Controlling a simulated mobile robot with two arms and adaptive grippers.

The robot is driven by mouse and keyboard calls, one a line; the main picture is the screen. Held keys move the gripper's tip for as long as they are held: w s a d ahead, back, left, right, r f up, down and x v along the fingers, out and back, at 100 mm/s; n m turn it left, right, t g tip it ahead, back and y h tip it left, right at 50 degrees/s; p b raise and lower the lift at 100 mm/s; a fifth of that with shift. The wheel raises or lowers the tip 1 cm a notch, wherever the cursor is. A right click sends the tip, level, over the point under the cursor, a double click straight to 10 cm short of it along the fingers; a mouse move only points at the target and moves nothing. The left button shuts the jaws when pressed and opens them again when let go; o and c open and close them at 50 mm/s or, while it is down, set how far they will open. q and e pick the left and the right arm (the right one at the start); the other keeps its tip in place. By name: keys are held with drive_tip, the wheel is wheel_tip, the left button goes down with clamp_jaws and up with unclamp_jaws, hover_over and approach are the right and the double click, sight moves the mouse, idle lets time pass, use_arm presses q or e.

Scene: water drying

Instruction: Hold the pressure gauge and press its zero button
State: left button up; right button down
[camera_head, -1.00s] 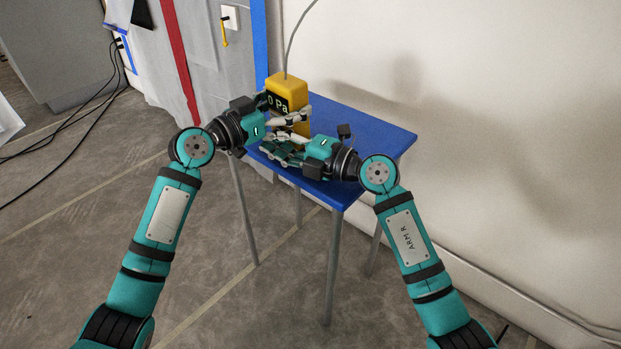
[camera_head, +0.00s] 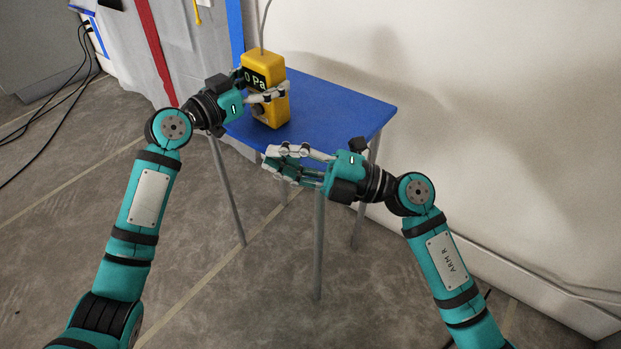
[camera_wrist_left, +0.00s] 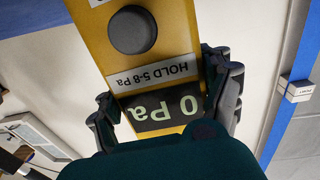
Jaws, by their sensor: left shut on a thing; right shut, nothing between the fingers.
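The yellow pressure gauge (camera_head: 270,102) stands upright at the far left part of the blue table, with a hose or cable rising from its top. Its display (camera_head: 256,82) reads 0 Pa. In the left wrist view the display (camera_wrist_left: 165,110) appears upside down, with a "HOLD 5-8 Pa" label and a round dark button (camera_wrist_left: 131,30). My left gripper (camera_head: 262,93) is shut on the gauge, a finger on each side of its body. My right gripper (camera_head: 270,163) is shut and empty, in front of the table's near edge, apart from the gauge.
The blue table (camera_head: 345,112) has a clear top to the right of the gauge. A white wall (camera_head: 480,110) stands behind and to the right. Dark cables (camera_head: 62,110) lie on the floor at the left.

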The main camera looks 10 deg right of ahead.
drive_tip(key=s+d+r+g+y, duration=0.1)
drive_tip(key=s+r+y, duration=0.3)
drive_tip(key=s, duration=0.3)
drive_tip(key=s+d+r+g+y, duration=0.1)
drive_tip(key=s+r+g+y, duration=0.1)
drive_tip(key=s+r+y, duration=0.2)
drive_tip(key=shift+s+d+r, duration=0.2)
drive_tip(key=shift+s+d, duration=0.1)
drive_tip(key=shift+s, duration=1.15)
use_arm(q)
drive_tip(key=o, duration=1.4)
